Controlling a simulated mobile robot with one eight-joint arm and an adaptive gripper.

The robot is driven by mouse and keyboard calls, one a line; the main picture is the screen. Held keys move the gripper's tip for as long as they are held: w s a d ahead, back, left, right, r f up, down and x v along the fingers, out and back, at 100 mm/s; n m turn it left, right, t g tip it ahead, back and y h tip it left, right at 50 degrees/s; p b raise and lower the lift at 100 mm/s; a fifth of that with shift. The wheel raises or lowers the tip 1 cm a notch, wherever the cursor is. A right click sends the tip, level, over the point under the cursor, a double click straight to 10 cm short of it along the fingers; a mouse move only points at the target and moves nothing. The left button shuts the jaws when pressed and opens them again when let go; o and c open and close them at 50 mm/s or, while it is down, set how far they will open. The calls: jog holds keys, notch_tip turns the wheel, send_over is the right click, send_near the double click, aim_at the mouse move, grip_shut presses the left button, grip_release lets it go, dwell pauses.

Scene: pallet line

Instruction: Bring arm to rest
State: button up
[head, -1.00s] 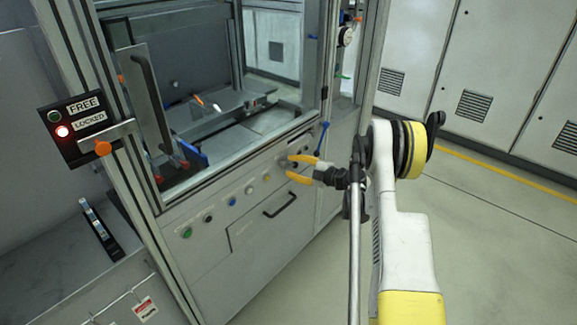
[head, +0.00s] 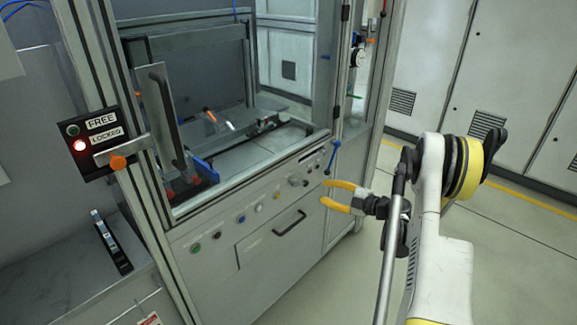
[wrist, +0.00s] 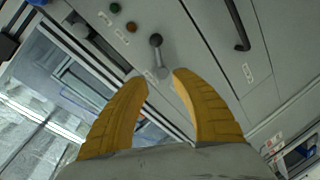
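My gripper (head: 325,193) has two yellow fingers and is at the right side of the machine front in the head view. Its fingers are spread apart with nothing between them. In the wrist view my gripper (wrist: 160,82) is also open and empty, and a dark-knobbed lever (wrist: 157,52) on the grey panel shows beyond the fingertips. The white and yellow arm is bent and stands clear of the machine.
The machine's front panel (head: 225,265) carries coloured buttons and a drawer handle (head: 289,222). A lock box (head: 90,138) shows a red light by LOCKED. Grey cabinets (head: 440,70) stand behind. Floor at right is clear.

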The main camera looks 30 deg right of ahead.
jog(key=s+a+r+m+g+h, duration=0.1)
jog(key=s+a+r+m+g, duration=0.2)
jog(key=a+r, duration=0.55)
jog(key=s+a+r+m+g+h, duration=0.15)
jog(key=a+r+m, duration=0.3)
jog(key=a, duration=0.65)
jog(key=s+a+r+m+g+h, duration=0.1)
jog(key=s+a+m, duration=0.2)
jog(key=s, duration=0.5)
jog(key=s+a+r+m+h, duration=0.1)
jog(key=s+a+m+h, duration=0.1)
jog(key=s, duration=0.6)
jog(key=s+a+r+m+g+h, duration=0.1)
jog(key=s+a+m, duration=0.3)
jog(key=s, duration=0.4)
jog(key=shift+s+r+m+g, duration=0.3)
jog(key=shift+r+m+g, duration=0.05)
jog(key=shift+r, duration=0.05)
